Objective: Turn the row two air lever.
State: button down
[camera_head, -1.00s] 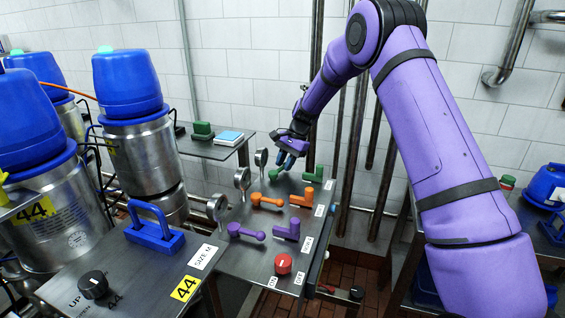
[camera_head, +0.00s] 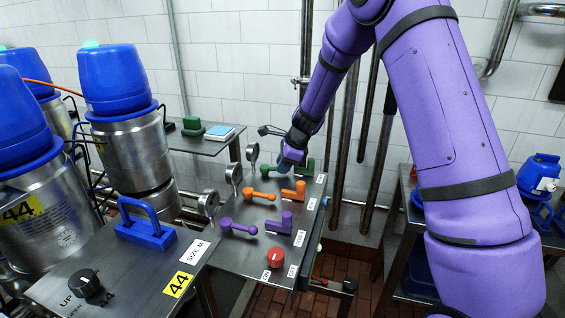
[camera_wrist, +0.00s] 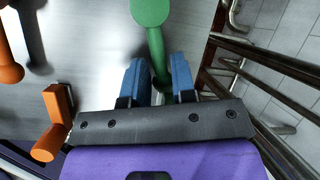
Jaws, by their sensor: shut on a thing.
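My gripper (camera_head: 287,165) is at the back row of the valve panel (camera_head: 240,262). In the wrist view its blue fingers (camera_wrist: 158,82) are shut on the thin end of a green lever (camera_wrist: 151,15), whose round hub is clear above them. This green lever (camera_head: 265,173) is the left one of the back row, partly hidden by my gripper. A green blocky handle (camera_head: 308,168) is to its right. The middle row has an orange ball-ended lever (camera_head: 262,195) and an orange blocky handle (camera_head: 293,190). The front row has a purple lever (camera_head: 238,228) and a purple handle (camera_head: 279,224). I cannot read the row labels.
Round gauges (camera_head: 209,204) stand along the panel's left edge. A red knob (camera_head: 275,257) is at its front. Dark vertical pipes (camera_head: 345,150) rise right behind the panel. A side table with a blue handle (camera_head: 147,232) and steel canisters (camera_head: 130,155) are at left.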

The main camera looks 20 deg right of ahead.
jog(key=shift+s+a+m+t+h, duration=0.3)
jog(key=shift+s+m, duration=0.1)
jog(key=shift+m, duration=0.5)
jog(key=shift+s+a+m+t+h, duration=0.2)
jog(key=shift+s+m+h, duration=0.15)
jog(key=shift+m, duration=0.55)
jog(key=shift+s, duration=0.1)
jog(key=c, duration=1.1)
grip_release()
jog(key=shift+a, duration=0.1)
jog(key=shift+r, duration=0.1)
jog(key=v, duration=1)
jog(key=shift+s+r, duration=0.2)
jog(key=shift+r, duration=0.05)
